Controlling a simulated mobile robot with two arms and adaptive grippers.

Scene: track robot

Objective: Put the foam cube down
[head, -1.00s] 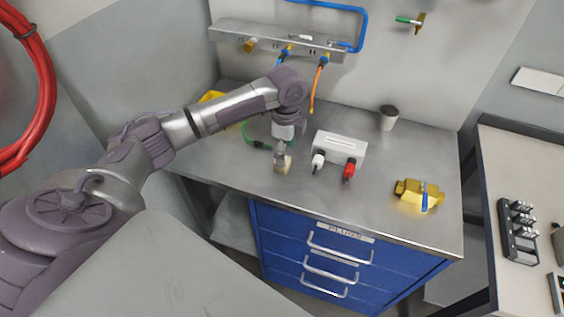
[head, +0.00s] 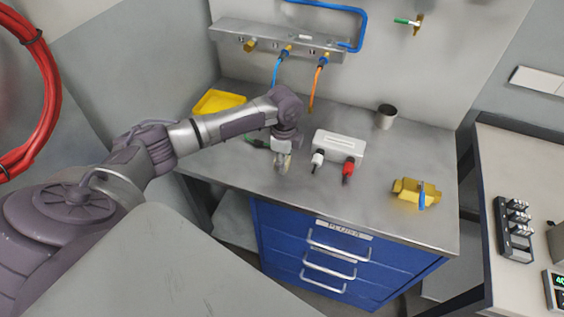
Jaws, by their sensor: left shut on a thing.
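My left gripper (head: 283,165) points down over the grey metal bench top, left of the white socket box. It is shut on the foam cube (head: 283,159), a small pale cream piece. The fingers cover most of the cube. I cannot tell whether the cube touches the bench top. My right gripper is not in view.
The bench (head: 240,172) also holds a white socket box (head: 338,146) with white and red plugs, a dark cup (head: 386,116), a yellow block (head: 415,191) and a yellow tray (head: 219,102). Blue and orange hoses hang behind. The bench front is clear.

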